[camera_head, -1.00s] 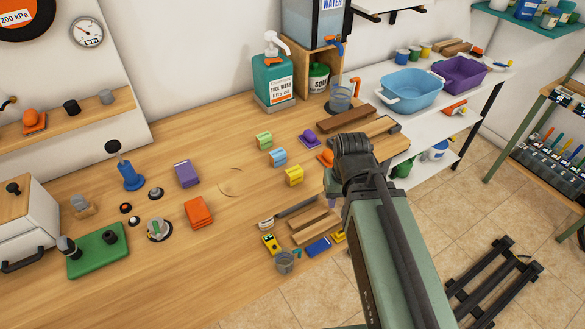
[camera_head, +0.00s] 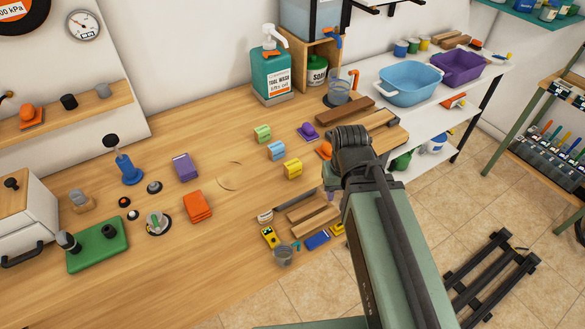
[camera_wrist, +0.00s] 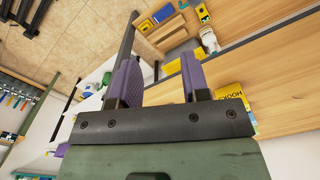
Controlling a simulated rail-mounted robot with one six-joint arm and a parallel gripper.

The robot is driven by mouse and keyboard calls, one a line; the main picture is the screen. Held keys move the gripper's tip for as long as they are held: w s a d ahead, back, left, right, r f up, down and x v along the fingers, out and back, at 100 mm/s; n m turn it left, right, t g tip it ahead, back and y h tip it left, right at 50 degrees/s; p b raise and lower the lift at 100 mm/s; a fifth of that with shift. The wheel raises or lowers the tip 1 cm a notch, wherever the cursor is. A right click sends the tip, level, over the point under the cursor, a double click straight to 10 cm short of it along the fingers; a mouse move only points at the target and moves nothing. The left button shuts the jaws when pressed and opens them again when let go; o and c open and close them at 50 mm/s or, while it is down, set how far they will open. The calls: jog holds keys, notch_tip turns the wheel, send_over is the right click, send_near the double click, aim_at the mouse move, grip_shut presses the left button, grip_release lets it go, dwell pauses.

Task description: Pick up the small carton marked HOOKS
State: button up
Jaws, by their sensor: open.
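The small yellow carton marked HOOKS (camera_head: 292,169) stands on the wooden bench, at the near end of a row with a blue carton (camera_head: 277,151) and a green carton (camera_head: 262,133). In the wrist view the HOOKS carton (camera_wrist: 229,90) is right of my gripper (camera_wrist: 158,68), partly hidden behind the right finger and the gripper body. My gripper is open, with two purple fingers apart and nothing between them. In the head view my arm hides most of the gripper, which is to the right of the carton.
A soap dispenser (camera_head: 272,77) stands at the back.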

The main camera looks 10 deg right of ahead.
dwell(0.4)
jog(key=o, duration=0.7)
